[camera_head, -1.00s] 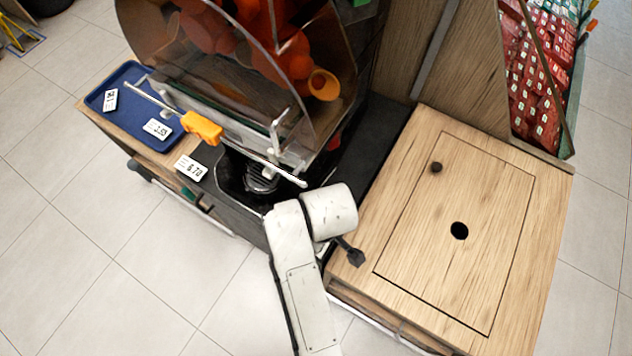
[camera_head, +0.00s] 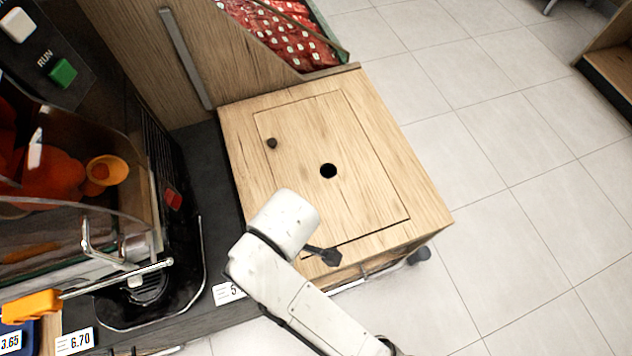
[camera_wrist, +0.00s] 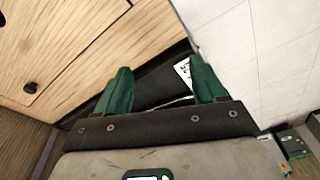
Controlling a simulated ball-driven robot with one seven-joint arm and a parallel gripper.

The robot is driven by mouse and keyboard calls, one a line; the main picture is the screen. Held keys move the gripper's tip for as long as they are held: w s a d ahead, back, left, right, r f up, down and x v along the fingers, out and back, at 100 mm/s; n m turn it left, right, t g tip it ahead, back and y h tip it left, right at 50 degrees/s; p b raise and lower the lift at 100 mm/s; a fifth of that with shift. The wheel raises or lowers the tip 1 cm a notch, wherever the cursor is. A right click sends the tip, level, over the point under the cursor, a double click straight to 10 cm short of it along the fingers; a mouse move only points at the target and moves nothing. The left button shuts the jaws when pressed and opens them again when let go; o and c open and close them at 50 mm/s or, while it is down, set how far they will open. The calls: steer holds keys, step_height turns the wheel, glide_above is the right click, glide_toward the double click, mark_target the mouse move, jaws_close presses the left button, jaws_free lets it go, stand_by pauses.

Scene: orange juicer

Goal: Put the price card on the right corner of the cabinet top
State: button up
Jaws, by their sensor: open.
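The wooden cabinet top (camera_head: 405,170) has an inset panel with a dark knob (camera_head: 272,143) and a round hole (camera_head: 328,171); it is bare. A white price card starting with "5" (camera_head: 226,293) is at the dark counter's front edge, partly hidden by my arm. In the wrist view, a white printed card (camera_wrist: 183,71) shows beside the right finger, partly hidden by it. My gripper (camera_wrist: 160,66) is open, with green fingers apart and nothing held between them. The dark counter and cabinet wood lie beyond the fingers.
Price cards 6.70 (camera_head: 75,342) and 3.65 (camera_head: 10,343) are at lower left. The juicer (camera_head: 90,215), with an orange-handled lever (camera_head: 30,306), stands left of the cabinet. A wooden panel (camera_head: 140,50) rises behind it. Tiled floor (camera_head: 500,240) at right is clear.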

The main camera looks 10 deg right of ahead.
steer(key=d+f+m, duration=0.2)
steer(key=d+m, duration=0.6)
steer(key=d, duration=0.9)
steer(key=s+d+m+h, duration=0.1)
steer(key=s+d+m, duration=0.3)
steer(key=d, duration=0.3)
steer(key=s+d+m+t+h, duration=0.1)
steer(key=s+d+m, duration=0.3)
steer(key=s+d, duration=0.2)
steer(key=d, duration=0.2)
steer(key=shift+d+r+m, duration=0.25)
steer(key=shift+d+m, duration=0.05)
